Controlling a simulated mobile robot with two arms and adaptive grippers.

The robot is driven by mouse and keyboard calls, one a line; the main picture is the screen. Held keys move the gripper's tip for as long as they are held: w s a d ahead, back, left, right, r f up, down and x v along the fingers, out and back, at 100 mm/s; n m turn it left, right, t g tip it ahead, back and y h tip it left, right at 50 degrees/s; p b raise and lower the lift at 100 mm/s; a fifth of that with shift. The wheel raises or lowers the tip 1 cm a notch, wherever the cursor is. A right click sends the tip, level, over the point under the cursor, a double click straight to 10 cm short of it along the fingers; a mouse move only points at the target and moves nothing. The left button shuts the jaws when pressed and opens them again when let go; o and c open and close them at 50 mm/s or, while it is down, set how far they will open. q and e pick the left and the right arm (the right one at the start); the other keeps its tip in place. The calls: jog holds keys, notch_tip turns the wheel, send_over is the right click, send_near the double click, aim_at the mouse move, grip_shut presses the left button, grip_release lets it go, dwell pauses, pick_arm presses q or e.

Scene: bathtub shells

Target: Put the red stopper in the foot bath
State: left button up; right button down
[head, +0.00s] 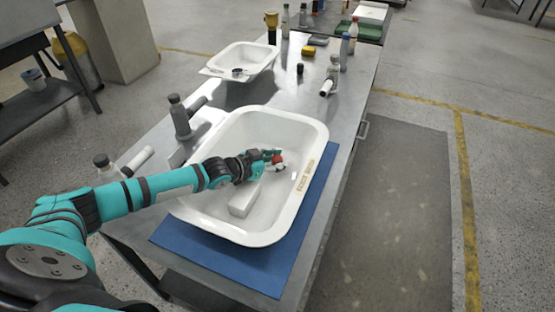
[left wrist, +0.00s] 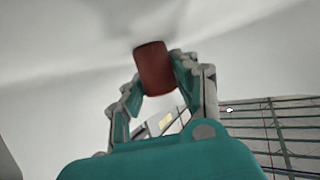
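The red stopper (head: 277,160) is a small red cylinder between the fingertips of my left gripper (head: 268,160), over the inside of the large white tub (head: 318,132). In the left wrist view the stopper (left wrist: 154,68) sits between the two fingers of the gripper (left wrist: 158,82), which are closed against its sides. A smaller white tub (head: 263,55) stands farther back on the table. I cannot tell from a readable label which tub is the foot bath. My right gripper is not in view.
A white block (head: 242,203) lies in the large tub below my left arm. The large tub stands on a blue mat (head: 225,262). Grey fittings (head: 180,118) stand left of it.

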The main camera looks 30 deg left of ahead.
pick_arm(q)
jog(key=o, duration=0.3)
jog(key=shift+o, duration=0.2)
jog(key=shift+r, duration=0.15)
jog(key=shift+s+a, duration=0.1)
jog(key=shift+s, duration=0.15)
jog(key=v, duration=0.7)
jog(key=shift+r, duration=0.15)
